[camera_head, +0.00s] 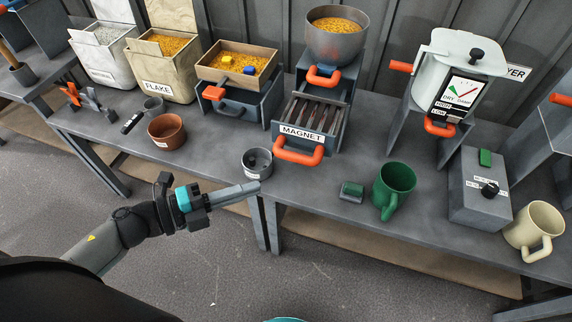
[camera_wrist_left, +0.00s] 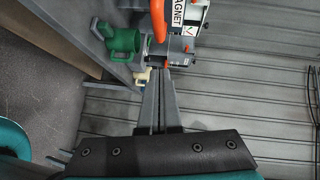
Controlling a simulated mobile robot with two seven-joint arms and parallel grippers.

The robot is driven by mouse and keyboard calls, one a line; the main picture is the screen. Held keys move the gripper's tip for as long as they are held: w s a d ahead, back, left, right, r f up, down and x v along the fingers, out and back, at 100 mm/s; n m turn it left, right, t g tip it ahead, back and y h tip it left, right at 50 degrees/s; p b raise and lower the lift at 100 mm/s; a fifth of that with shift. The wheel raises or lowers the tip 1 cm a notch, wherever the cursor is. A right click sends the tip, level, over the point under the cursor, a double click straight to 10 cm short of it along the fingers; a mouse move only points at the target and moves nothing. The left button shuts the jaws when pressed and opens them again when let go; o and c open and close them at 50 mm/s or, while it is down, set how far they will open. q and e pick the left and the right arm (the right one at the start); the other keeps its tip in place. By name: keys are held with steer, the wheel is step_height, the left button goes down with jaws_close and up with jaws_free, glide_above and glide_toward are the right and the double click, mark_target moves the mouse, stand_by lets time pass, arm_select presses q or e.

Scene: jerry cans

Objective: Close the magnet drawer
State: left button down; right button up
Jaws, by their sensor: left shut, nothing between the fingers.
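The magnet drawer (camera_head: 309,120) stands pulled out under a hopper of yellow grain, its dark bars showing. Its front has a white MAGNET label (camera_head: 301,134) and an orange handle (camera_head: 299,156). In the left wrist view the label (camera_wrist_left: 179,13) and handle (camera_wrist_left: 158,20) show at the top, beyond the fingertips. My left gripper (camera_head: 256,186) is shut and empty at the table's front edge, to the left of and nearer than the handle, apart from it. In the left wrist view its fingers (camera_wrist_left: 159,71) lie together. My right gripper is not in view.
A small grey cup (camera_head: 257,163) stands just beyond my left fingertips. A green mug (camera_head: 393,190) and a small green-topped block (camera_head: 352,191) stand right of the drawer. A brown pot (camera_head: 166,132) is left. The tabletop directly before the handle is clear.

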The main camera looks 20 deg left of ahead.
mark_target(301, 163)
arm_select(q)
steer(key=shift+w+d+f+b, duration=0.2)
steer(key=shift+w+d, duration=0.6)
steer(key=shift+w, duration=0.55)
steer(key=shift+w+d+f+b, duration=0.15)
steer(key=shift+w+d+f, duration=0.2)
steer(key=shift+w+d, duration=0.75)
steer(key=shift+w+d+f+b, duration=0.2)
steer(key=shift+w+d, duration=0.3)
steer(key=shift+w, duration=1.15)
steer(key=shift+f, duration=0.1)
steer(key=shift+w, duration=0.1)
